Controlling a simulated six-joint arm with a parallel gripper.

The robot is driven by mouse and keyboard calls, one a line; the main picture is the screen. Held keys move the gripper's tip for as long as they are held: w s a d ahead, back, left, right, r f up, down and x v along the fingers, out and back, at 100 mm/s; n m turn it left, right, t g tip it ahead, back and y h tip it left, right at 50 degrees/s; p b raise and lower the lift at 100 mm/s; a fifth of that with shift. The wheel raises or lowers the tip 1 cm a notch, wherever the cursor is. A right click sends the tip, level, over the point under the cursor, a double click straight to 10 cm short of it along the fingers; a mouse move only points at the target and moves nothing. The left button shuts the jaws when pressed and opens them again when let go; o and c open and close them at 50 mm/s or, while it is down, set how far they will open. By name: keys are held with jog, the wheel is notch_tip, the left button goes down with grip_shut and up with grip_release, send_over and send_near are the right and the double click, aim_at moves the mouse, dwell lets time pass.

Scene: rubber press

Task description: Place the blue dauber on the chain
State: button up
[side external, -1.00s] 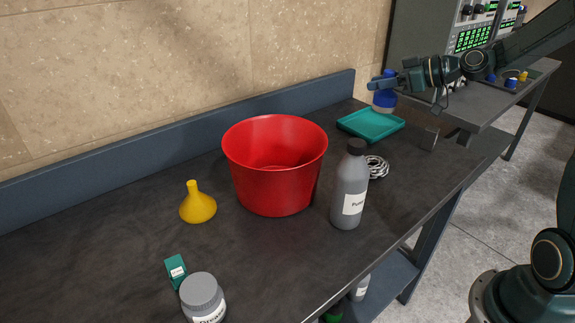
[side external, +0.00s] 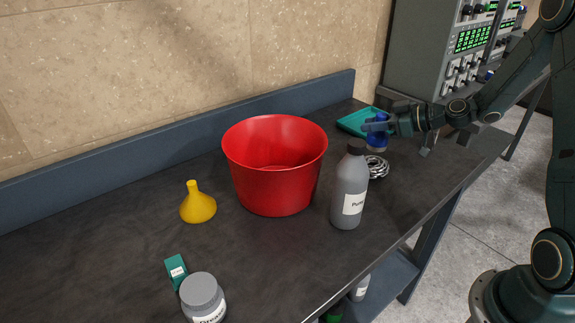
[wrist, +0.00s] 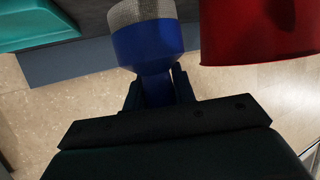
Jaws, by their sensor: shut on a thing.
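The blue dauber (side external: 377,139) is held in my gripper (side external: 376,125) in the side external view, just above the chain. In the wrist view the dauber (wrist: 148,45) shows its blue body and pale mesh-like end, with my gripper (wrist: 158,85) shut on its narrower part. The silvery chain (side external: 377,167) lies coiled on the dark bench, behind and right of the grey bottle. Whether the dauber touches the chain is hard to tell. The chain cannot be made out in the wrist view.
A grey bottle (side external: 349,190) stands just in front of the chain. A red bucket (side external: 260,190) is to the left, and a teal tray (side external: 355,122) lies behind. A yellow funnel (side external: 198,207), teal box (side external: 176,270) and grey jar (side external: 203,298) sit farther left.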

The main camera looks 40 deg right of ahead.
aim_at(380, 135)
jog(key=shift+f, duration=1.8)
jog(key=shift+f, duration=0.2)
jog(key=o, duration=1)
jog(key=shift+o, duration=0.2)
jog(key=shift+r, duration=0.1)
jog(key=shift+r, duration=0.15)
jog(key=v, duration=1.2)
